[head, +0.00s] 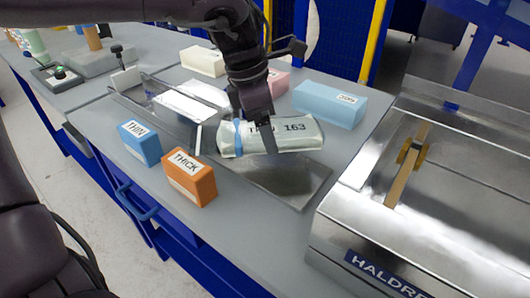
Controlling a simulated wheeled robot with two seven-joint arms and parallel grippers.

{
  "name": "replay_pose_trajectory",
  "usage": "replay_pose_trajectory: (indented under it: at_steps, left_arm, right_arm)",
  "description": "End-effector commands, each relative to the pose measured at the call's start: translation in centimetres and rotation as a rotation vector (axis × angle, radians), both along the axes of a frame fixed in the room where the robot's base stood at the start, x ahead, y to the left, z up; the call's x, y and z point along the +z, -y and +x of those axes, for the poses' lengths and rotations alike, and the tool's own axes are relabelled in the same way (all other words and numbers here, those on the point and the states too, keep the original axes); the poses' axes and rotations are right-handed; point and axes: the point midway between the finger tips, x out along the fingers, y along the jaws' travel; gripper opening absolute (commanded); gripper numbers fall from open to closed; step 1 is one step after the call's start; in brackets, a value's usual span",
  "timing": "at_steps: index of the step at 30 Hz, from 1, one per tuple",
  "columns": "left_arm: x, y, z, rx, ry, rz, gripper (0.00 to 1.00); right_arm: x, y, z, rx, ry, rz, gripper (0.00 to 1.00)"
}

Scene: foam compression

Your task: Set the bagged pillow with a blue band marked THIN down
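The bagged pillow (225,140) is a pale, clear-wrapped bundle with a blue band near its left end. Its top print ends in 163; the rest is hidden by a finger. My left gripper (256,138) comes down over its middle from above, with one dark finger across the near side. The gripper looks shut on the pillow. The pillow is roughly level over a grey metal plate (305,190), with a shadow below it; I cannot tell for certain whether it touches. A blue block marked THIN (146,149) and an orange block marked THICK (198,188) stand to the left.
A steel machine (345,215) with a HALDR… label stands at right. A light blue block (325,104), a pink block (277,84) and a cream block (203,62) stand behind. The near-right tabletop (265,240) is clear.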

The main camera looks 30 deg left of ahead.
Motion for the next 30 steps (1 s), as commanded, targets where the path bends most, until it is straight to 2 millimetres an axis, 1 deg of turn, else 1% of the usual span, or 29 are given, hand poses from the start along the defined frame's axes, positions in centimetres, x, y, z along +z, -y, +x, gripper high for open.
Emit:
replay_pose_trajectory:
  at_steps: [1,7,12,15,28,29,30]
  left_arm:
    - [-0.9,0.0,0.0,0.0,-0.001,-0.002,0.63]
    - [-2.6,0.0,0.0,0.0,-0.002,-0.001,0.63]
    - [-5.2,0.0,0.0,0.0,-0.003,-0.001,0.63]
    - [-6.1,0.0,0.0,0.0,-0.001,-0.002,0.63]
    - [-6.6,0.0,0.0,0.0,0.001,0.001,0.63]
    - [-6.5,0.0,0.0,0.0,0.001,0.0,0.82]
    - [-6.5,0.0,0.0,0.0,0.001,0.0,0.87]
  right_arm:
    - [0.0,0.0,0.1,0.0,0.0,0.0,0.0]
    - [0.1,-0.1,0.4,0.0,0.001,0.0,0.0]
    - [0.2,-0.1,0.7,0.0,0.004,0.001,0.0]
    - [0.2,-0.1,0.8,0.0,0.004,0.001,0.0]
    - [0.2,-0.2,1.0,-0.001,0.002,0.0,0.0]
    - [0.4,-0.2,1.1,-0.001,0.002,0.0,0.0]
    - [0.5,-0.2,1.2,-0.001,0.004,0.001,0.0]
